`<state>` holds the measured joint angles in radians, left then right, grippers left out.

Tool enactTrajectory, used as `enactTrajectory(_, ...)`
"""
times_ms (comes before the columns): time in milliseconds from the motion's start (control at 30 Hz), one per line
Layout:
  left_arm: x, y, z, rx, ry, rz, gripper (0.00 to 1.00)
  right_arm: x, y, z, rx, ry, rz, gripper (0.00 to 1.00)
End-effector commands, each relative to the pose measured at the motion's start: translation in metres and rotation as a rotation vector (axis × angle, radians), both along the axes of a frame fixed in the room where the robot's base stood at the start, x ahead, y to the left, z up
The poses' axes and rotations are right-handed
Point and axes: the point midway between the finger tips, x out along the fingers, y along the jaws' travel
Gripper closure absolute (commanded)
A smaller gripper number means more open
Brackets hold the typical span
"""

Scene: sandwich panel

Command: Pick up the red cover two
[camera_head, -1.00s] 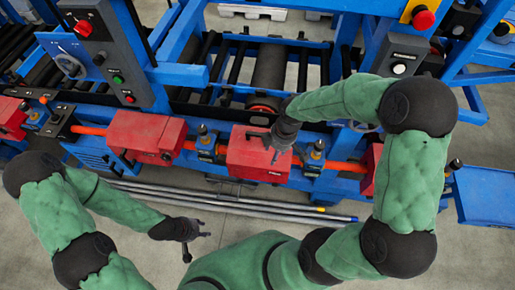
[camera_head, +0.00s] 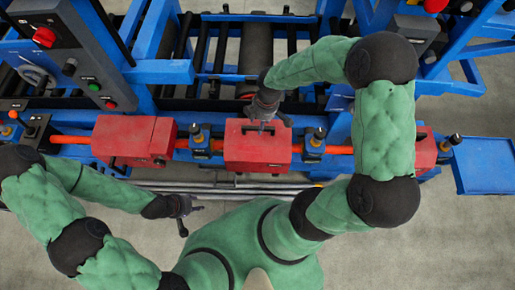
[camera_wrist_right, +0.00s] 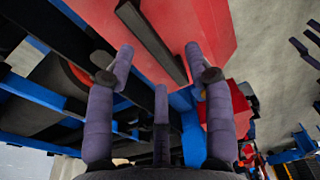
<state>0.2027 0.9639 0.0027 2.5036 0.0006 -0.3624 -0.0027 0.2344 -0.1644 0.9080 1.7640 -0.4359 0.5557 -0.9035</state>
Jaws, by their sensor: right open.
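Several red covers sit along a red bar on the blue machine. The middle red cover (camera_head: 257,155) is boxy with a dark handle (camera_wrist_right: 150,40) on its top. Other covers sit to its left (camera_head: 125,140) and right (camera_head: 425,152), the right one partly hidden by my arm. My right gripper (camera_head: 266,122) is over the middle cover's top, near the handle. In the right wrist view its fingers (camera_wrist_right: 158,62) are spread, with the handle beyond them and nothing between them. My left gripper (camera_head: 192,213) is open and empty, in front of the machine and away from the covers.
Control boxes with buttons (camera_head: 75,60) rise at the upper left. Metal rods (camera_head: 230,188) lie on the floor before the machine. A blue tray (camera_head: 492,165) sits at the right; open floor lies in front.

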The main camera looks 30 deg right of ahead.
Motion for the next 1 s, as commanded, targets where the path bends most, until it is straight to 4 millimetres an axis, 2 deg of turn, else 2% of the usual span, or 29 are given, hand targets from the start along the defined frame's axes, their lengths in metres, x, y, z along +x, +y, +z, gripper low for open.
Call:
enactTrajectory(400, 0.0, 0.0, -0.007, 0.0, -0.001, 0.0, 0.6, 0.009, 0.004, -0.048, 0.0, 0.0, -0.002, 0.47)
enactTrajectory(700, 0.0, 0.0, -0.007, 0.0, -0.001, 0.0, 0.6, 0.009, 0.004, -0.051, -0.001, -0.001, -0.002, 0.47)
enactTrajectory(767, 0.0, 0.0, -0.007, 0.0, -0.001, 0.0, 0.6, 0.009, 0.004, -0.051, -0.001, -0.001, -0.002, 0.61)
enactTrajectory(900, 0.0, 0.0, -0.007, 0.0, -0.001, 0.0, 0.6, 0.009, 0.004, -0.051, -0.001, -0.001, -0.002, 1.0)
enactTrajectory(1000, 0.0, 0.0, -0.007, 0.0, -0.001, 0.0, 0.6, 0.009, 0.004, -0.051, -0.001, -0.001, -0.002, 1.0)
